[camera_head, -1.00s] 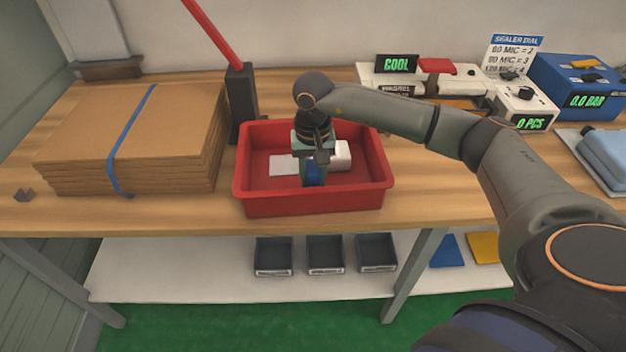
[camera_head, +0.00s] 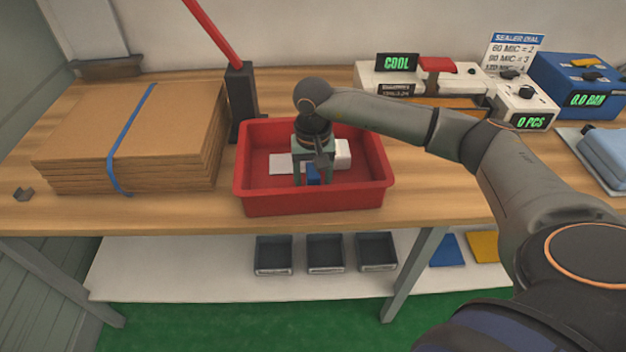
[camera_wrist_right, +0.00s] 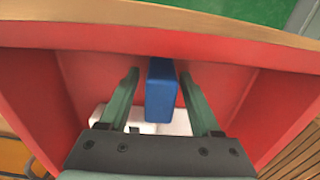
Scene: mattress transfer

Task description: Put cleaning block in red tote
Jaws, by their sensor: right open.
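The blue cleaning block (camera_head: 313,176) is inside the red tote (camera_head: 315,200). In the right wrist view the blue block (camera_wrist_right: 161,92) lies between the two fingers, with a gap on each side. My right gripper (camera_head: 311,180) is down inside the tote with its fingers open around the block; it also shows in the right wrist view (camera_wrist_right: 163,100). A white item (camera_head: 343,154) and a flat pale piece (camera_head: 281,164) lie in the tote beside the gripper. My left gripper is out of view.
A strapped stack of cardboard (camera_head: 180,130) is left of the tote. A black post with a red handle (camera_head: 241,100) stands behind it. The sealer (camera_head: 400,80) and a blue unit (camera_head: 580,85) are at the right. Dark bins (camera_head: 325,253) sit on the lower shelf.

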